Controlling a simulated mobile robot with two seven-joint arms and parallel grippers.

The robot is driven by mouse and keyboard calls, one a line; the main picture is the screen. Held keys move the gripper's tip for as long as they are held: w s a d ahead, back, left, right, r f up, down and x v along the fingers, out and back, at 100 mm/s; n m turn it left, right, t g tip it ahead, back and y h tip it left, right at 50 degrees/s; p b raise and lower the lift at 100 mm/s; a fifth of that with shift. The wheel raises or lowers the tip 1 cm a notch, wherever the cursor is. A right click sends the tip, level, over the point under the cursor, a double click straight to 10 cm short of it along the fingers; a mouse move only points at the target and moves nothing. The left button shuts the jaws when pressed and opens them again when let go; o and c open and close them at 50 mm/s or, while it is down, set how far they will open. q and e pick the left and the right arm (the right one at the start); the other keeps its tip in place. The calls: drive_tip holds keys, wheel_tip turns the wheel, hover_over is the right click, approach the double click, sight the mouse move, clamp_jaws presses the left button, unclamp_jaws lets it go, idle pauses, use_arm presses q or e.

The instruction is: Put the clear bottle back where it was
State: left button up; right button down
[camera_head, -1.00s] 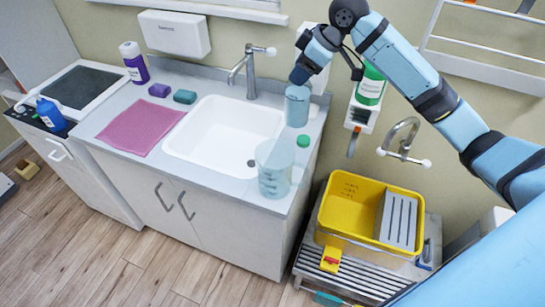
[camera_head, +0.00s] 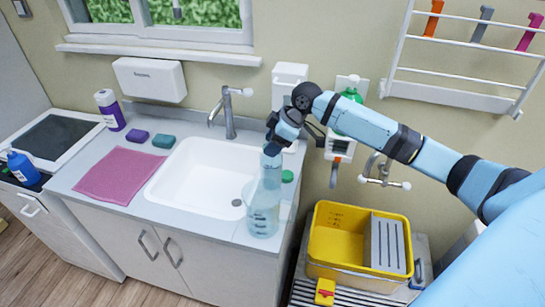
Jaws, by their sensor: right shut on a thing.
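The clear bottle (camera_head: 271,167), pale blue and see-through, is upright in my right gripper (camera_head: 274,146), at the right end of the sink counter. The gripper is shut on its top from above. The bottle's lower part overlaps the clear jug (camera_head: 263,217) in the picture; I cannot tell whether it is behind, above or inside it, or whether it touches the counter. A green cap (camera_head: 287,176) lies just right of the bottle. My left gripper is not in view.
The white sink (camera_head: 200,178) and tap (camera_head: 229,115) are left of the bottle. A pink cloth (camera_head: 113,175), two sponges and a purple bottle (camera_head: 110,110) stand farther left. A yellow bucket (camera_head: 335,245) is right of the counter, below my arm.

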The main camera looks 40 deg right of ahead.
drive_tip(key=shift+f, duration=2.8)
drive_tip(key=shift+c, duration=2.1)
unclamp_jaws()
drive_tip(key=v, duration=1.2)
drive_tip(key=shift+b, duration=0.4)
drive_tip(key=shift+s, duration=0.1)
